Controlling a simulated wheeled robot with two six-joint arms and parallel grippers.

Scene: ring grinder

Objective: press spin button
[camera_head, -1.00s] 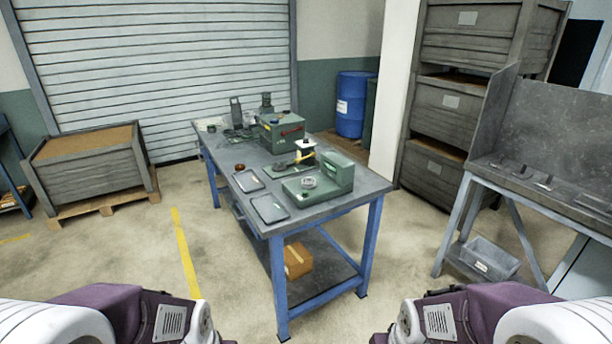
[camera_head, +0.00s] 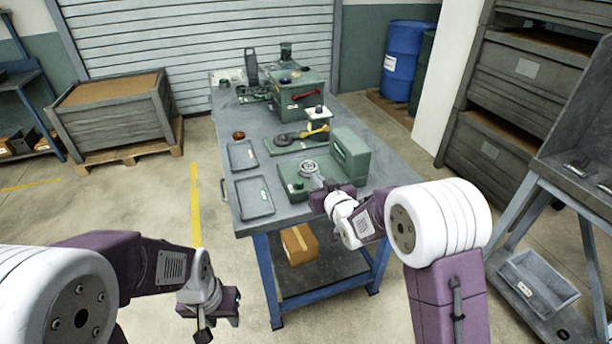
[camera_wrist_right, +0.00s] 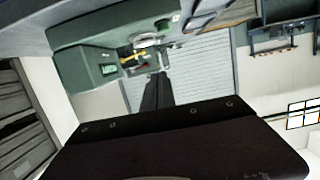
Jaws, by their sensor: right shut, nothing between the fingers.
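The green grinder (camera_head: 350,155) stands at the near end of the workbench, with a round metal ring-shaped part (camera_head: 308,168) on its base. A small green button (camera_head: 298,185) sits on the base's near left corner. In the right wrist view the grinder (camera_wrist_right: 85,65) is at upper left, with a small display, and the button (camera_wrist_right: 175,17) is near the top. My right gripper (camera_head: 316,182) is shut and empty over the base's near side, just right of the button; contact cannot be told. My left gripper (camera_head: 204,333) hangs low, left of the bench; its jaw state is unclear.
The blue-legged workbench (camera_head: 400,180) holds two grey trays (camera_head: 254,197), a small brown round part (camera_head: 238,135), a green plate with a yellow-handled tool (camera_head: 315,131), and a green box (camera_head: 300,92) behind. Open floor lies left of the bench. A metal stand is at right.

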